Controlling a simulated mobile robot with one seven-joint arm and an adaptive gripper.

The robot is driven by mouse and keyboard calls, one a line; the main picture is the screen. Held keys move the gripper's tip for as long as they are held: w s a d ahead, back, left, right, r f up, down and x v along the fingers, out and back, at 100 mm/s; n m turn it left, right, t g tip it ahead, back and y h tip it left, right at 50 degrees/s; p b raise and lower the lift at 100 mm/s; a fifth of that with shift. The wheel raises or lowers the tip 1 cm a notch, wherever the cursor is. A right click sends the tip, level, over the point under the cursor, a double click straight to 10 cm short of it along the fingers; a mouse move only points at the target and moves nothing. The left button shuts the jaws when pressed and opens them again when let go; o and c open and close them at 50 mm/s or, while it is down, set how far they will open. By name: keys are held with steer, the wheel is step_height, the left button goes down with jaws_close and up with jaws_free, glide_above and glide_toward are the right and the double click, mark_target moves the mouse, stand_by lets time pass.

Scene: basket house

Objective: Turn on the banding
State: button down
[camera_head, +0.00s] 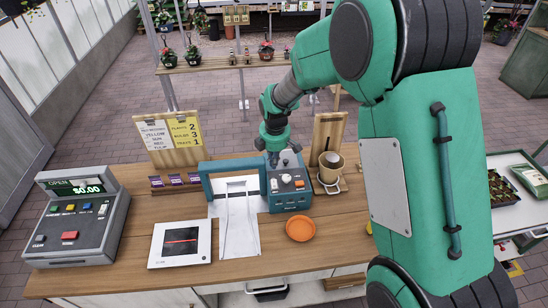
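The banding machine (236,168) stands on the wooden counter, with a teal arch over white sheets. Its teal and grey control box (290,201) is on the right, with an orange button (299,183), a white knob (286,178) and another small control on its top. My gripper (277,158) is at the end of my green arm, pointing down at the back edge of the control box. It is small and partly merged with the grey box top, so I cannot tell whether it touches it or how its fingers stand.
A cash register (80,222) and a white scanner pad (180,243) are on the left. An orange dish (300,228) lies in front of the box. A tan cup (331,165) and wooden stand (325,128) are at right. Signs (170,133) stand behind. My arm hides the counter's right end.

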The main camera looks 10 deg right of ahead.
mark_target(274, 180)
steer(key=f, duration=0.3)
steer(key=w+f, duration=0.1)
steer(key=f, duration=0.5)
steer(key=shift+w+p, duration=0.15)
steer(key=shift+p, duration=0.15)
steer(key=shift+f, duration=0.15)
steer(key=shift+w+f+g+p, duration=0.2)
steer(key=shift+f+g+p, duration=0.1)
steer(key=shift+g, duration=0.1)
steer(key=shift+s, duration=0.1)
steer(key=shift+s+r, duration=0.1)
steer(key=shift+s+r, duration=0.25)
steer(key=shift+s, duration=0.25)
steer(key=shift+s, duration=0.1)
steer(key=shift+r, duration=0.1)
